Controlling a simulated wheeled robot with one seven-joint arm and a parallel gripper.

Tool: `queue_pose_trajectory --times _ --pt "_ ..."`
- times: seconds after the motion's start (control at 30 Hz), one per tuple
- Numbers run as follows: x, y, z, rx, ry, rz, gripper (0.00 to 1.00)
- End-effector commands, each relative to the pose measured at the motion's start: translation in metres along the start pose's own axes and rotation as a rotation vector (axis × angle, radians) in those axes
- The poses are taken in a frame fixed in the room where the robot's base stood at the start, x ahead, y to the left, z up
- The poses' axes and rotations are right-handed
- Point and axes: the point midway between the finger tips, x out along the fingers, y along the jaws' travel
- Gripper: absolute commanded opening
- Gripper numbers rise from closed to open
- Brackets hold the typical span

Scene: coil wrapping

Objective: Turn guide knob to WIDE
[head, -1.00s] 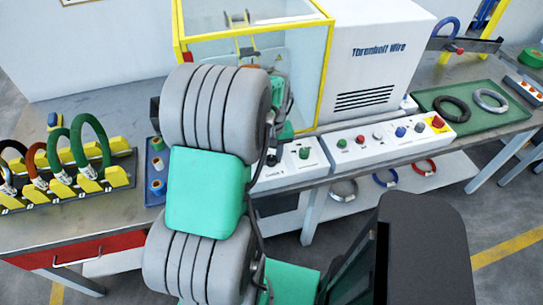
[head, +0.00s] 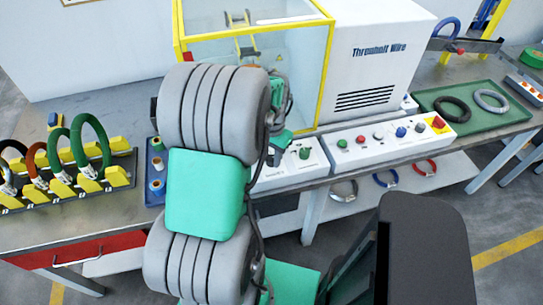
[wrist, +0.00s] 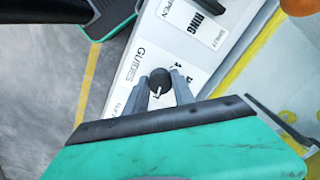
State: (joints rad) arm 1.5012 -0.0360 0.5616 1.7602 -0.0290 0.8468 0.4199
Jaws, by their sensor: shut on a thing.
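The guide knob (wrist: 160,78) is black and round, with a white pointer mark on its lower side in the wrist view. It sits on a white panel beside the printed word GUIDES (wrist: 135,65). My gripper (wrist: 161,83) is shut on the knob, with one grey finger on each side. The setting words near the knob are partly covered or too small to read, so I cannot tell which one the pointer marks. In the head view my arm hides the knob and fingertips; the panel (head: 312,158) with a green knob (head: 304,152) shows beside it.
A second panel (head: 350,155) with several coloured buttons stands to the right. A yellow-framed clear guard (head: 300,70) rises behind the panels. A rack (head: 120,160) of coils is at left, and a green tray (head: 510,118) with two coils is at right.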

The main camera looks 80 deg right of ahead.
Motion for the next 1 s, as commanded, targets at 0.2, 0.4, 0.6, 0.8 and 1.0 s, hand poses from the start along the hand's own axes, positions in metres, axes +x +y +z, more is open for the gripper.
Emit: queue_pose_trajectory --times 0.2,0.4,0.6,0.8,1.0 --pt "0.0002 -0.0013 0.0014 0.057 -0.002 -0.001 0.00" --pt "0.0002 -0.0014 0.0014 0.072 -0.002 -0.001 0.00" --pt "0.0002 -0.0014 0.0014 0.073 -0.002 -0.002 0.00" --pt "0.0002 -0.0011 0.0012 0.073 -0.001 -0.001 0.39" --pt "0.0001 -0.0001 0.0003 0.076 0.000 -0.001 0.52"
